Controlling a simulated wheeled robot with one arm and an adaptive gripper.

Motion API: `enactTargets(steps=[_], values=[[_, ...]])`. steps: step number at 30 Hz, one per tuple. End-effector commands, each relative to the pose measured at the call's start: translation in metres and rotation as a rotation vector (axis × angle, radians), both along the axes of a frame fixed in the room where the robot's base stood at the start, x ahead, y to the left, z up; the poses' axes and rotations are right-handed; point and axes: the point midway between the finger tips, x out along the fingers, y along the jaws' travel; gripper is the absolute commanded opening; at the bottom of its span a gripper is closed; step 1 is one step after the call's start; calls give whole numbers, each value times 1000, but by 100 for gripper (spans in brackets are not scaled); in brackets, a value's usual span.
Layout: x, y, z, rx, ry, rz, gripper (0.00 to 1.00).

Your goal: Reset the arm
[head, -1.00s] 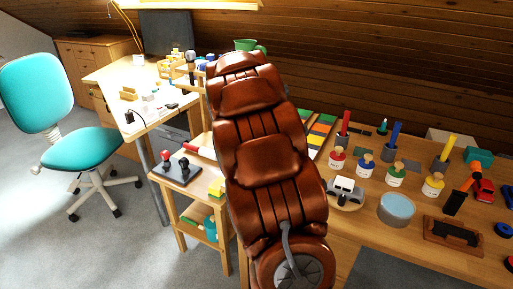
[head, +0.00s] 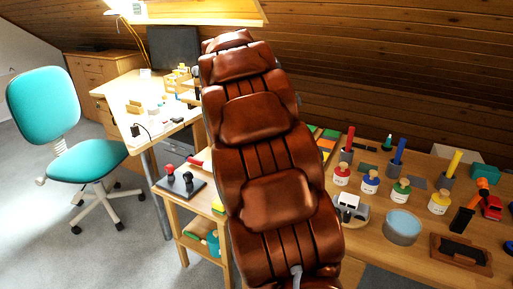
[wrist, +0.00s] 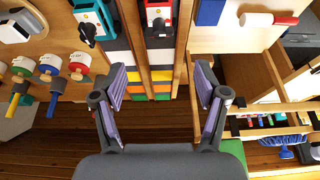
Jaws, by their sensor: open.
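My brown, padded arm (head: 265,150) rises through the middle of the head view, its upper end near the top. My gripper is not visible in the head view. In the wrist view my gripper (wrist: 162,90) shows with its two purple-padded fingers spread apart. Nothing is held between them. Wooden strips and coloured blocks (wrist: 150,85) appear beyond the gap between the fingers; I cannot tell how far away they are.
A workbench (head: 400,262) at right holds bottles, coloured cylinders and a round light-blue tin (head: 402,227). A small side table (head: 200,208) stands left of my arm. A desk (head: 125,98) and a teal chair (head: 85,160) are farther left. Grey floor (head: 110,250) is clear at lower left.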

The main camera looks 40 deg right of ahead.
Motion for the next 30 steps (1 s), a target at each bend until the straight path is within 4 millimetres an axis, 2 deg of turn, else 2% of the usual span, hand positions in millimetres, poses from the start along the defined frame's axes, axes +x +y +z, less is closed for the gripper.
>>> enactTargets(steps=[22, 26, 30], values=[[-2, 5, 3, 4, 5, 7, 73], [-11, 28, -2, 25, 34, 61, 73], [-33, 78, -17, 73, 102, 186, 73]])
